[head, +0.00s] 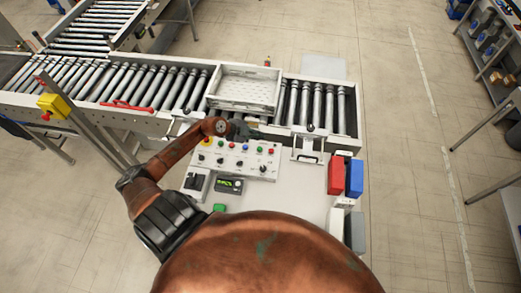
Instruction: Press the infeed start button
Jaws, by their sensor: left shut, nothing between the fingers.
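A sloped white control panel (236,157) stands in front of the conveyor. Its upper row has several small coloured buttons, including a green button (259,150) and a red button (271,152) at the right end. Dark knobs form a lower row. The labels are too small to read, so I cannot tell which is the infeed start button. My left gripper (248,132) is shut and empty at the panel's far edge, beyond the button row. I cannot tell whether it touches anything. The left arm covers part of the panel's upper left. My right gripper is not in view.
A white crate (246,106) sits on the roller conveyor (130,84) just beyond my gripper. A yellow emergency-stop box (54,107) is at the left. Red (336,175) and blue (354,178) bins stand right of the panel. A small display (229,185) lies nearer me.

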